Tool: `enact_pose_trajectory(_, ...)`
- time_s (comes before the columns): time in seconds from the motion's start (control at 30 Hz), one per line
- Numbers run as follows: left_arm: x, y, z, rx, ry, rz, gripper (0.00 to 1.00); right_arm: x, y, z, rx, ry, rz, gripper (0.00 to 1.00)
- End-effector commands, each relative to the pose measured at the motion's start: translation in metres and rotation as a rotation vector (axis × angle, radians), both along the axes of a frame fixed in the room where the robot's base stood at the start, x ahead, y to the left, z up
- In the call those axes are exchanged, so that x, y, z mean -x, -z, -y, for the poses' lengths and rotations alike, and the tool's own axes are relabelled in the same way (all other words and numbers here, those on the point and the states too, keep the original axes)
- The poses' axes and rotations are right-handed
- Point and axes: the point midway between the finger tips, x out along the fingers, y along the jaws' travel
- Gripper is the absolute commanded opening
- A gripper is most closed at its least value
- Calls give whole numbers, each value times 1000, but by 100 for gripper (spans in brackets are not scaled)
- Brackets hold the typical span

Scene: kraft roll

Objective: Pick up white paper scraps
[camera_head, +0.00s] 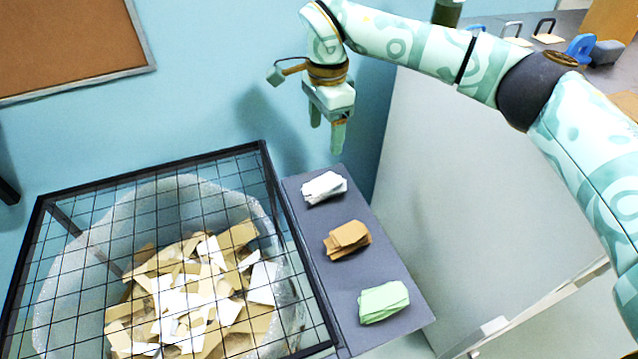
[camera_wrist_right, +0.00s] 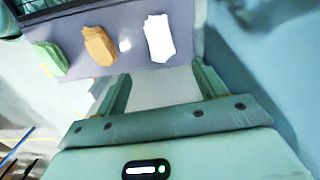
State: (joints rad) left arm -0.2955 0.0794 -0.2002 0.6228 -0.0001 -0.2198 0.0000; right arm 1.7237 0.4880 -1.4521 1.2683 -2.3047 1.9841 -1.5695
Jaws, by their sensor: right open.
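A small stack of white paper scraps (camera_head: 323,187) lies at the far end of a narrow grey shelf (camera_head: 310,226). It also shows in the right wrist view (camera_wrist_right: 159,38), at the upper middle. My right gripper (camera_head: 327,138) hangs above the far end of the shelf, pointing down, open and empty. In the right wrist view its two fingers (camera_wrist_right: 160,88) stand wide apart, with the white stack beyond them and nothing between them. More white scraps (camera_head: 173,302) lie mixed with brown ones inside the wire-topped bin. My left gripper is not in view.
A brown stack (camera_head: 347,240) and a green stack (camera_head: 383,301) lie on the same shelf, nearer than the white one. The bin's black wire frame (camera_head: 267,190) borders the shelf on the left. A grey panel (camera_head: 470,190) stands to the right. A blue wall is behind.

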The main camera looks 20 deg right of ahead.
Motion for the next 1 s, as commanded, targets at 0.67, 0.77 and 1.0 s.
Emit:
enact_pose_trajectory(0.67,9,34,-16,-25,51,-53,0,0,115,3,12,6,-5,71)
enact_pose_trajectory(0.77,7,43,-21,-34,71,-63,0,0,135,1,10,5,-10,71)
enact_pose_trajectory(1.0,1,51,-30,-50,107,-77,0,0,161,1,12,5,-6,71)
